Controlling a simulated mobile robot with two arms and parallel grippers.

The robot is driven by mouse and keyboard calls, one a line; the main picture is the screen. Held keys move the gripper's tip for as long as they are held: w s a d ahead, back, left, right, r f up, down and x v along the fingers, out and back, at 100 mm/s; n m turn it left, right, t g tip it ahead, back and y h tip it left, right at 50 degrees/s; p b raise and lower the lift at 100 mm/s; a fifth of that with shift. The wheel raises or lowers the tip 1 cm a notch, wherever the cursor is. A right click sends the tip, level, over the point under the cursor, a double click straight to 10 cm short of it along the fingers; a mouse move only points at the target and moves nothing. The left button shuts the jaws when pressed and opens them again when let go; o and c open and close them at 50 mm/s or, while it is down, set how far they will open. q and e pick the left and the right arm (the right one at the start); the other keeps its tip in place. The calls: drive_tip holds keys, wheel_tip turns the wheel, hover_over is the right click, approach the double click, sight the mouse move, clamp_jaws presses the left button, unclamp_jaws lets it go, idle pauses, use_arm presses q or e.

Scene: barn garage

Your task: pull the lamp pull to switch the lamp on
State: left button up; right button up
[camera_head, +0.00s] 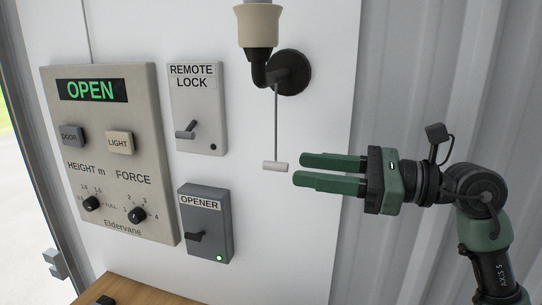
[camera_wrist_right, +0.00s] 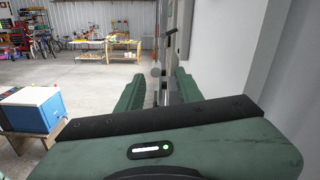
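The lamp (camera_head: 258,27) is mounted on the white wall at the top middle, with a cream socket, dark bent arm and round dark base; its upper part is cut off. A thin cord (camera_head: 276,125) hangs from it, ending in the lamp pull (camera_head: 275,167), a small white horizontal bar. My right gripper (camera_head: 296,169) points left, its green fingertips just right of the pull and apart from it in the picture. Its fingers are open with nothing between them. The wrist view also shows the spread fingers (camera_wrist_right: 157,80). My left gripper is out of view.
Left of the pull are the remote lock box (camera_head: 196,108), the opener box (camera_head: 206,222) and the control panel (camera_head: 112,155) reading OPEN. A wooden surface (camera_head: 150,292) lies below. A blue box (camera_wrist_right: 32,108) stands at left in the wrist view.

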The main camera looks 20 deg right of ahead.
sight(276, 166)
drive_tip(key=a, duration=0.1)
drive_tip(key=w+a+p, duration=0.1)
drive_tip(key=a+p, duration=0.1)
drive_tip(key=a, duration=0.1)
drive_tip(key=shift+w+r, duration=0.2)
drive_tip(key=shift+r, duration=0.2)
drive_tip(key=shift+w+a+f+p, duration=0.3)
drive_tip(key=shift+w+a+p, duration=0.3)
drive_tip(key=shift+w, duration=0.3)
drive_tip(key=shift+s+a, duration=0.1)
drive_tip(key=shift+a, duration=0.05)
drive_tip(key=shift+c, duration=0.4)
clamp_jaws()
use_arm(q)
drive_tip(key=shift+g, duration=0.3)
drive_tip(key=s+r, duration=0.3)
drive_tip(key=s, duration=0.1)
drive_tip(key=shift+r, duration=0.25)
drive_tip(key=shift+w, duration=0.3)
